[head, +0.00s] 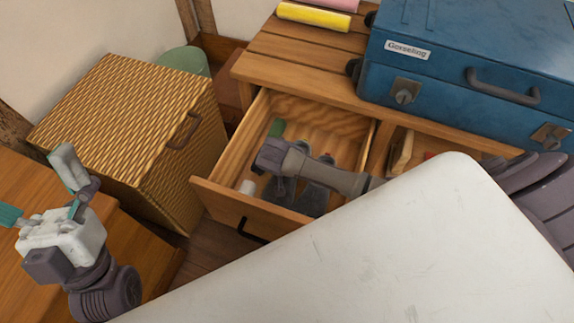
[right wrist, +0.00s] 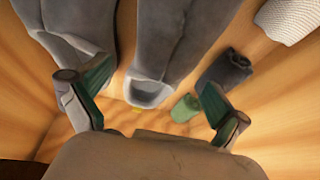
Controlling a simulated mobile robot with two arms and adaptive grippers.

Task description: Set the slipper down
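Two grey slippers lie side by side in the open drawer (head: 222,205); one slipper (head: 312,200) shows below my right forearm in the head view. In the right wrist view one slipper (right wrist: 172,45) lies in the middle, its near end between the spread fingers. The other slipper (right wrist: 75,25) is at upper left, close to the left finger. My right gripper (right wrist: 148,88) is open, inside the drawer, with no clear grip on either slipper. My left gripper (head: 38,190) is open and empty at the far left, over the wooden furniture.
The drawer also holds a green item (right wrist: 186,108), a dark rolled item (right wrist: 226,70) and a white ribbed item (right wrist: 290,18). A blue toolbox (head: 450,75) and a yellow roll (head: 313,17) sit on the dresser top (head: 290,50). A wicker hamper (head: 125,120) stands left of the drawer.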

